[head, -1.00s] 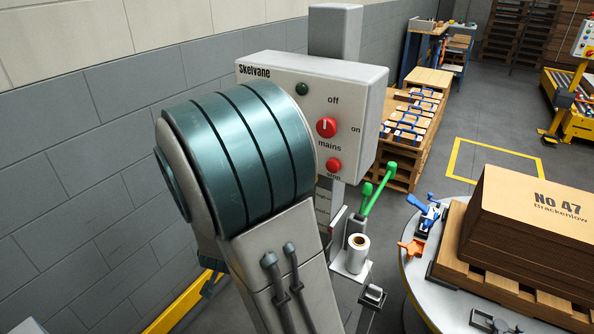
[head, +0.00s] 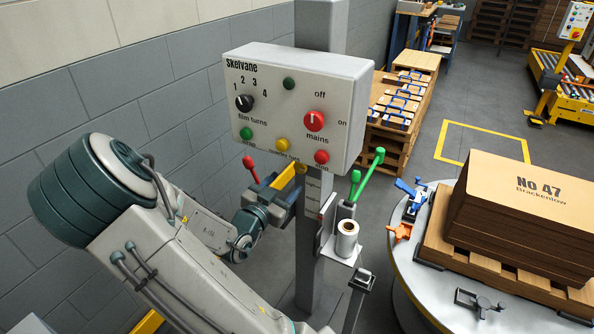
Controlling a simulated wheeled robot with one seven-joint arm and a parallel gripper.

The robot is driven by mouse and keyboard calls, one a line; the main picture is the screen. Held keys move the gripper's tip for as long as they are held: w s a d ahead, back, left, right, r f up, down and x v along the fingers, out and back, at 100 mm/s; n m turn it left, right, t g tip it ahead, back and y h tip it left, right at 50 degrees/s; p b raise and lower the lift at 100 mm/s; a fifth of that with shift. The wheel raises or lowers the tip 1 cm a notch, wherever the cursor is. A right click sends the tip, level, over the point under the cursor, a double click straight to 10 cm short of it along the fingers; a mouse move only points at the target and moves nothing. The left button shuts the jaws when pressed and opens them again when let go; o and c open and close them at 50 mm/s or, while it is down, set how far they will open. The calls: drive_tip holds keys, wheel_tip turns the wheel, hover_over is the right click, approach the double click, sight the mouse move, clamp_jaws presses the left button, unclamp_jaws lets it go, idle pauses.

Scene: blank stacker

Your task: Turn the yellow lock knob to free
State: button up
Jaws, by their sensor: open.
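My gripper (head: 286,185) is in the head view, just below the grey Skelvane control box and left of the post. It is open, seen small and partly from behind. A yellow bar-shaped piece (head: 288,176) shows right at its jaws. I cannot tell whether this is the lock knob or whether the jaws touch it. A round yellow button (head: 283,145) sits on the lower edge of the box front, above the gripper, with a label too small to read. A lever with a red ball (head: 248,162) stands just left of the gripper.
The control box (head: 345,85) carries a black film-turns dial (head: 244,103), a red mains knob (head: 314,121) and other buttons. Green-tipped levers (head: 368,172) and a white film roll (head: 346,238) are right of the post. A loaded pallet (head: 480,262) stands on the turntable at right.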

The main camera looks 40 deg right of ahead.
sight(299, 168)
drive_tip(key=x, duration=0.8)
drive_tip(key=c, duration=1)
